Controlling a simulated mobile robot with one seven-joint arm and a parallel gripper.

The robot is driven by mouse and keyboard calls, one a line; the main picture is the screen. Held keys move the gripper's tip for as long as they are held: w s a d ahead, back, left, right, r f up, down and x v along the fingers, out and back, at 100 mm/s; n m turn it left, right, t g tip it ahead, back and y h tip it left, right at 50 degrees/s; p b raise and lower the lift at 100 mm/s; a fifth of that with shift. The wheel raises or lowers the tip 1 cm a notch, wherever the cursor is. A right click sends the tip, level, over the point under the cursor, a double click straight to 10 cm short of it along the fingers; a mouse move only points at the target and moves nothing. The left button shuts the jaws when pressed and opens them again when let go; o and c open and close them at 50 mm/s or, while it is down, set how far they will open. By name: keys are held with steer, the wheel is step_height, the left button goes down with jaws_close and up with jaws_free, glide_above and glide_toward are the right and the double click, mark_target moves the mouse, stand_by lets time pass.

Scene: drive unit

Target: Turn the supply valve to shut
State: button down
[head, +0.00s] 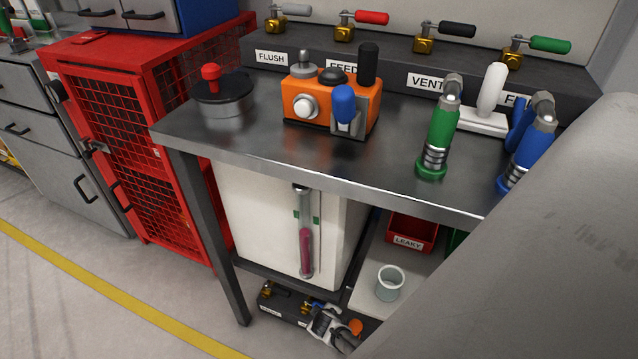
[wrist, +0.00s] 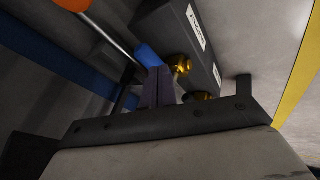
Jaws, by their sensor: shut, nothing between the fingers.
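A low dark manifold (head: 283,312) with brass valves stands on the floor under the bench. The wrist view shows the manifold (wrist: 165,35) with a white label (wrist: 196,27), whose text is turned and hard to read. A brass valve (wrist: 180,64) with a blue lever (wrist: 148,55) sits against it. A second brass fitting (wrist: 201,96) is lower. In the head view, brass valves show at left (head: 267,289) and right (head: 306,304). My gripper (wrist: 155,85) is shut and empty, its fingers close to the blue lever; I cannot tell whether they touch.
A dark bench leg (head: 210,230) stands left of the manifold, and a white cabinet (head: 262,225) hangs above it. An orange knob (head: 355,327) is right of my gripper. A shelf with a grey cup (head: 390,283) is farther right. Open floor with a yellow line (head: 120,305) lies left.

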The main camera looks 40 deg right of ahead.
steer(key=shift+p+v, duration=1.85)
steer(key=shift+v, duration=0.5)
steer(key=shift+a, duration=0.15)
